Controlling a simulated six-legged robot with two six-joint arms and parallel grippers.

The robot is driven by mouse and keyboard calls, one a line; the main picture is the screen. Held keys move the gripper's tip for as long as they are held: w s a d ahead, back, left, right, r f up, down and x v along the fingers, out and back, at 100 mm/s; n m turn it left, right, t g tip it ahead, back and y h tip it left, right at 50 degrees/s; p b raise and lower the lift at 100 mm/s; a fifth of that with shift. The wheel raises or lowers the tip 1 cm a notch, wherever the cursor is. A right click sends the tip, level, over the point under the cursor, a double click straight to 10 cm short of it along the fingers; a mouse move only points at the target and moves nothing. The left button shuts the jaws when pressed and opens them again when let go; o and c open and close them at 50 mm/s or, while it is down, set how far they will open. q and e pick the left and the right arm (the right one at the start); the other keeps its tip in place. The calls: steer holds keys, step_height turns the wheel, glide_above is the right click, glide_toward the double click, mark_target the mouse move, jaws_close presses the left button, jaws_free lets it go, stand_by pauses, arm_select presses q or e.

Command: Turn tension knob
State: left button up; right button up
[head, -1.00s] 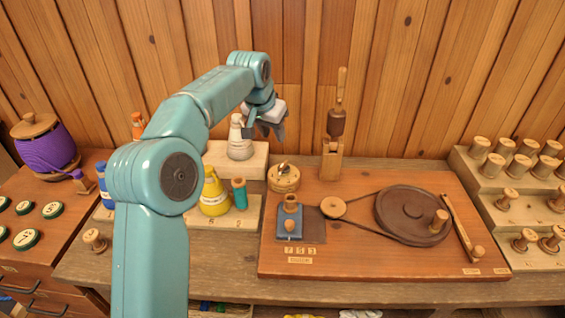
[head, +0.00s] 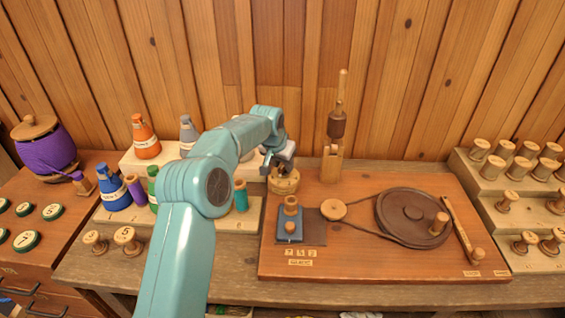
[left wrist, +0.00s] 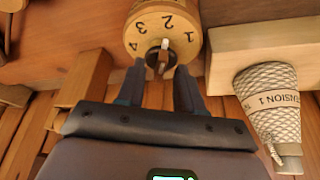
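The tension knob is a round pale wooden dial (head: 284,184) at the back left corner of the reddish board in the head view. In the left wrist view the dial (left wrist: 145,28) shows the numbers 1 to 4 around a dark centre with a small light pointer. My left gripper (head: 284,165) is just above and behind the dial. In the left wrist view my left gripper (left wrist: 160,70) has its two fingers apart, one on each side of the dial's centre, with visible gaps. It holds nothing. My right gripper is not in view.
A large dark wheel (head: 410,215) with a belt takes the board's right side. Thread cones (head: 146,138) stand left.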

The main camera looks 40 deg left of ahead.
arm_select(q)
steer(key=shift+w+f, duration=0.15)
steer(key=shift+c, duration=0.3)
jaws_close()
steer(key=shift+n, duration=0.3)
steer(key=shift+d+n+y, duration=0.15)
steer(key=shift+n+y, duration=0.35)
steer(key=shift+n, duration=0.5)
steer(key=n+g, duration=0.1)
steer(key=n, duration=0.1)
steer(key=shift+w+d+n+y, duration=0.1)
steer(key=shift+n+y, duration=0.2)
steer(key=shift+y, duration=0.1)
steer(key=shift+n+y, duration=0.4)
steer(key=shift+n, duration=0.7)
steer(key=shift+d+n+g+p, duration=0.1)
steer(key=shift+n+g+p, duration=0.4)
steer(key=shift+n, duration=0.6)
steer(key=shift+w, duration=0.1)
